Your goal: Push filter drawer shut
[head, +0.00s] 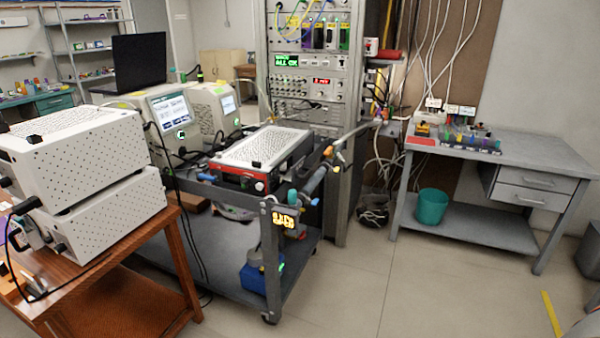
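I cannot make out for certain which part is the filter drawer. A white-topped instrument with a red and dark front (262,160) lies on the grey cart (262,210) in the middle. Two white perforated boxes (85,165) are stacked on the wooden table at the left. Two upright instruments with lit screens (172,122) stand behind the cart's left side. No open drawer front is clear on any of them. Neither of my grippers is in view.
A grey desk with two drawers (535,190) stands at the right, a teal bin (432,206) on its lower shelf. A tall equipment rack (312,75) stands behind the cart. The wooden table (150,245) is at left. Floor (400,295) at centre right is clear.

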